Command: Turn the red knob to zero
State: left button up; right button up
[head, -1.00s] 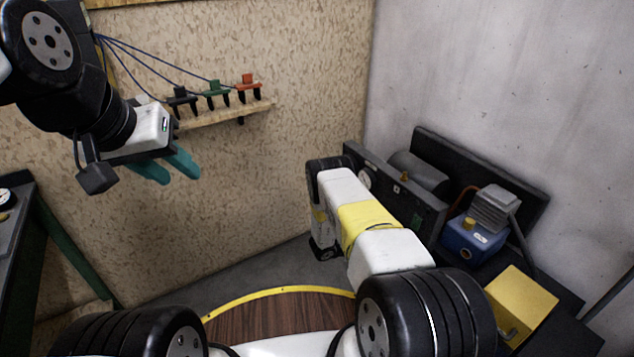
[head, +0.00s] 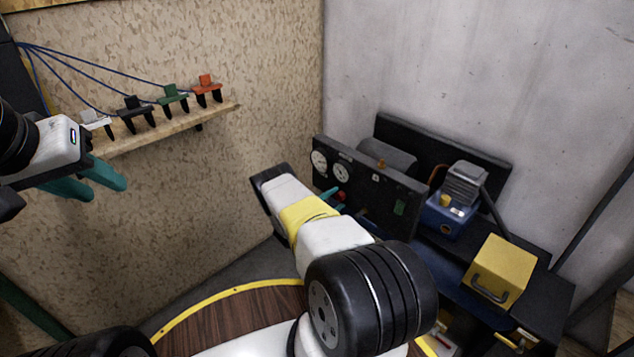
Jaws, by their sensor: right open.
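The red knob (head: 341,197) is a small red spot low on the front of the dark panel (head: 385,205), below two round white gauges. My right gripper (head: 333,201) is at the panel, its teal fingertips showing just beyond my yellow-banded arm. The fingertips are apart, one above and one below the knob in the picture. Whether they touch the knob cannot be told, and the rest of this gripper is hidden by my arm. My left gripper (head: 98,184) is at the far left, open and empty, below the wooden shelf.
A wooden shelf (head: 160,130) on the chipboard wall holds white, black, green and red clamp-like items with blue cables. Right of the panel are a blue machine (head: 447,218) and a yellow box (head: 503,268) with a handle.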

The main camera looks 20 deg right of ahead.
jog(key=shift+w+d, duration=0.2)
jog(key=shift+d, duration=0.3)
grip_shut()
